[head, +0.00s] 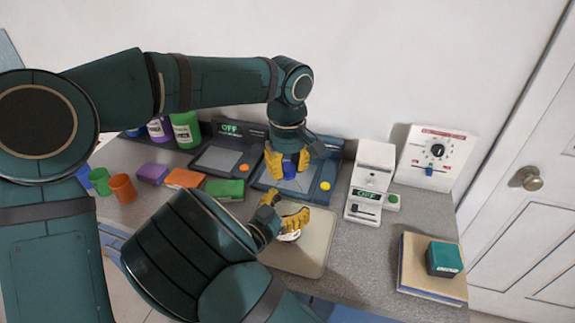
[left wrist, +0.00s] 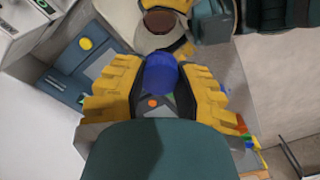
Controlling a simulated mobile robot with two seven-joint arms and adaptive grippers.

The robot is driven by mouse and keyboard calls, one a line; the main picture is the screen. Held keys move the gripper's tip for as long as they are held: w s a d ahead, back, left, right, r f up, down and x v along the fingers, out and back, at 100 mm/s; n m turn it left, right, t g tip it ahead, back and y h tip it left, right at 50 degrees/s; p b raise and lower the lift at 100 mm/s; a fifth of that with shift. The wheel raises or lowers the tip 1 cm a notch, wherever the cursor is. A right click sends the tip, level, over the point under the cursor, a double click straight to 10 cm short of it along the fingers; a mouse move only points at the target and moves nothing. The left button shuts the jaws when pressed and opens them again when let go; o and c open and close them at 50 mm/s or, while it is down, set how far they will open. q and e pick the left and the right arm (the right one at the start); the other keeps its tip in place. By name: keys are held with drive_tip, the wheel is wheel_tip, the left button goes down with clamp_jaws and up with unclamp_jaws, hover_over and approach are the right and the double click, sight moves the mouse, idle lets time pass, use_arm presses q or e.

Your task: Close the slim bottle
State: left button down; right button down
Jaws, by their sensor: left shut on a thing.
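My left gripper (head: 289,162) is shut on a blue rounded piece (head: 289,170), held above the blue-grey device at the back of the counter. In the left wrist view the blue piece (left wrist: 161,73) sits between the yellow fingers of my left gripper (left wrist: 158,88). My right gripper (head: 280,218) is low over the beige mat, with a white item (head: 288,237) at its fingers. In the left wrist view a white item with a round brown top (left wrist: 160,21) shows beside the yellow fingers. I cannot tell whether it is the slim bottle or whether the fingers grip it.
The beige mat (head: 305,245) lies on the grey counter. A white device (head: 371,180) and a dial panel (head: 435,155) stand to the right, with a teal box (head: 444,259) on a book. Coloured blocks (head: 185,178), cups (head: 122,188) and labelled containers (head: 185,130) stand at left.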

use_arm(q)
drive_tip(key=m, duration=0.8)
drive_tip(key=shift+m, duration=0.4)
drive_tip(key=m, duration=0.5)
drive_tip(key=shift+f, duration=0.1)
drive_tip(key=m, duration=0.3)
drive_tip(key=shift+m, duration=0.4)
drive_tip(key=m, duration=1)
drive_tip(key=shift+m, duration=0.4)
drive_tip(key=m, duration=0.3)
drive_tip(key=shift+m, duration=0.3)
drive_tip(key=c, duration=0.7)
unclamp_jaws()
